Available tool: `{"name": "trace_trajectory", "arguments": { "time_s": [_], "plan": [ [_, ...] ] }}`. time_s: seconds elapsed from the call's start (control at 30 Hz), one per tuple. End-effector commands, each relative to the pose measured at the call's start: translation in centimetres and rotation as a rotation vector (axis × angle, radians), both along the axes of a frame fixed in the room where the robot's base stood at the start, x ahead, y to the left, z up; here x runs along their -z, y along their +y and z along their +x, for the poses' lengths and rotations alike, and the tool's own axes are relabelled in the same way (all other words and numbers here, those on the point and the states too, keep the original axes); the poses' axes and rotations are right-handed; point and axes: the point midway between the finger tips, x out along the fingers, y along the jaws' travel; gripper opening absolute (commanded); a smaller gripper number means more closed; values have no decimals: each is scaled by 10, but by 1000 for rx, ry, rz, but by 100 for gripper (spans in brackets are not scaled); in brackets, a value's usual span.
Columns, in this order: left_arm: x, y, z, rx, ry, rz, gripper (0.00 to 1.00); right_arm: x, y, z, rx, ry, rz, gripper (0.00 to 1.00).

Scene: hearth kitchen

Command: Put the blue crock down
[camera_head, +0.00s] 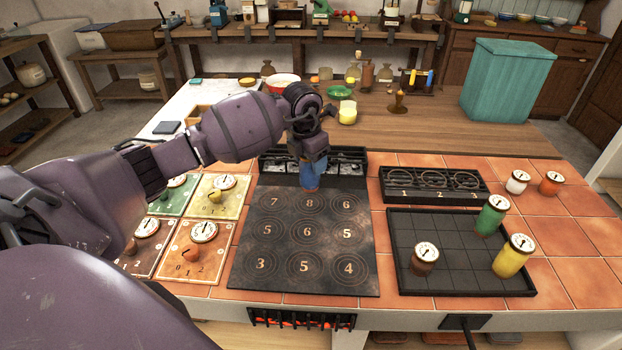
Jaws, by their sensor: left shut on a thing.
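My left gripper (311,158) is shut on the blue crock (311,173). The crock is upright at the far edge of the dark plate (305,240) with numbered rings, near the ring marked 8. I cannot tell whether its base touches the plate. The gripper hides the crock's top. My right gripper is not in view.
A black tray (403,284) on the right holds brown (424,262), green (490,218) and yellow (512,259) crocks with dials. A black rack (436,196) stands behind it. White (517,182) and orange (551,184) crocks stand on the tiles. Dial boards (180,262) lie left.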

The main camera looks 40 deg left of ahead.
Motion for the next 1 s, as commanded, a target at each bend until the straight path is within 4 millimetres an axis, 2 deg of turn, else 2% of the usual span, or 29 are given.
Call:
{"name": "trace_trajectory", "arguments": {
  "time_s": [0.1, 0.33, 0.6, 1.0],
  "plan": [
    [12, 0, 0, -1, -3, -1, 16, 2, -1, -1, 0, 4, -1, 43],
    [25, 0, 0, -1, -2, -1, 16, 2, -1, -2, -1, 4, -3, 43],
    [58, 0, 0, -1, -1, 0, 16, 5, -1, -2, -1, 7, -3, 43],
    [61, 0, 1, 0, -3, 0, 16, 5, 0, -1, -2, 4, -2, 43]
  ]
}}
